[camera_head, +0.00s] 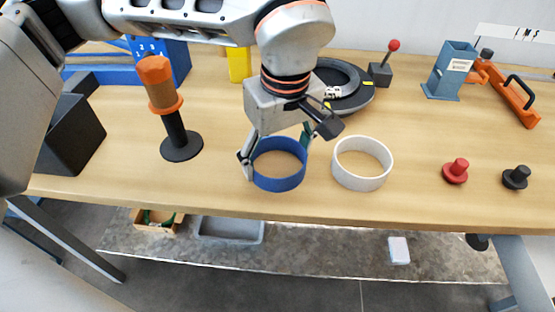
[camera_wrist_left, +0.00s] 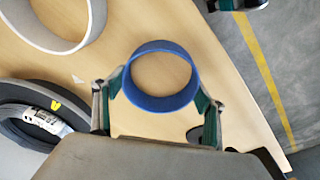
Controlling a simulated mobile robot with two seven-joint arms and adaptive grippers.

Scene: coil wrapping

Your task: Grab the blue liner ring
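The blue liner ring (camera_head: 279,183) stands upright as a short, open band on the wooden table, near its front edge. My left gripper (camera_head: 277,152) reaches down over it, with one finger on each side of the ring. In the left wrist view the blue ring (camera_wrist_left: 161,103) lies between the two green-padded fingertips (camera_wrist_left: 161,88). Both pads are at or very near its outer wall; I cannot tell whether they press on it.
A white ring (camera_head: 362,181) stands just right of the blue one. A black stand with an orange top (camera_head: 181,150) is to the left. Behind is a dark round coil (camera_head: 362,95). Red (camera_head: 455,172) and black (camera_head: 516,177) knobs are at the right.

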